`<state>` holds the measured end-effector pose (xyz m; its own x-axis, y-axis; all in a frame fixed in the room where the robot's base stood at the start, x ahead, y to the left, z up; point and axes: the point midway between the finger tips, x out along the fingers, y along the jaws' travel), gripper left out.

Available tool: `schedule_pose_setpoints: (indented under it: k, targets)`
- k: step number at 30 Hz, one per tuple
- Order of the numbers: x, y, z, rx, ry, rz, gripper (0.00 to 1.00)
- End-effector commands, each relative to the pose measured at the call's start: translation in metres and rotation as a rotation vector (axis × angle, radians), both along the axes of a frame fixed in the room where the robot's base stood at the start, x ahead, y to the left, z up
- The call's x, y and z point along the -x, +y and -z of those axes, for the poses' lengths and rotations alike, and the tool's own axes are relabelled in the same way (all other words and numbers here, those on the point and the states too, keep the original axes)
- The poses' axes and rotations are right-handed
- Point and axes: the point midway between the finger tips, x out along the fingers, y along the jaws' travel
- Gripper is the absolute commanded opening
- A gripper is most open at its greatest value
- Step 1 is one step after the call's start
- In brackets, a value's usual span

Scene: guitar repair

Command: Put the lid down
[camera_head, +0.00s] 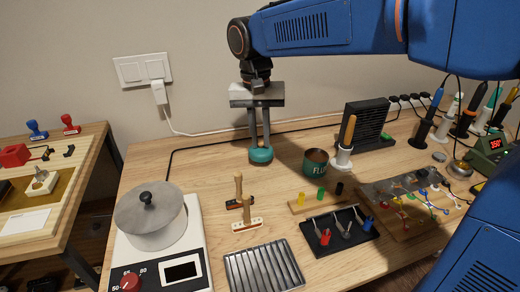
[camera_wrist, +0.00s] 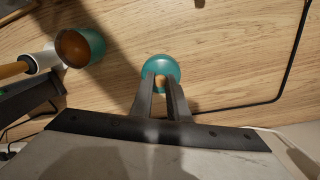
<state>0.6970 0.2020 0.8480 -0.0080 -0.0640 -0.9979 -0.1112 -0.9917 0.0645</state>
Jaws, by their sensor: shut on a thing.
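My gripper (camera_head: 260,147) points straight down and is shut on the small knob of the teal lid (camera_head: 261,156). The lid is level, close to the wooden bench top; I cannot tell whether it touches. In the wrist view the lid (camera_wrist: 160,66) shows beyond my gripper (camera_wrist: 162,79), with the light knob between the fingertips. The teal flux tin (camera_head: 315,163) stands open to the right of the lid, brown inside. The tin also shows in the wrist view (camera_wrist: 92,43), apart from the lid.
A black cable (camera_head: 205,146) runs behind the lid. A hot plate with a pot (camera_head: 150,218) is at left. Bare bench lies left of the lid.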

Motion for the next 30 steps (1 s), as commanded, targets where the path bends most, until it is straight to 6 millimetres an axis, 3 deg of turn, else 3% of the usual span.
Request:
schedule_pose_setpoints:
  k: [12,23,24,25,30]
  targets:
    - [0.000,0.000,0.039,0.001,0.001,0.000,0.00]
    - [0.000,0.000,0.042,0.000,0.000,0.000,0.00]
    - [0.000,0.000,0.042,0.000,0.000,0.000,0.24]
    - [0.000,0.000,0.042,0.000,0.000,0.000,0.31]
    - [0.000,0.000,0.042,0.000,0.000,0.000,0.34]
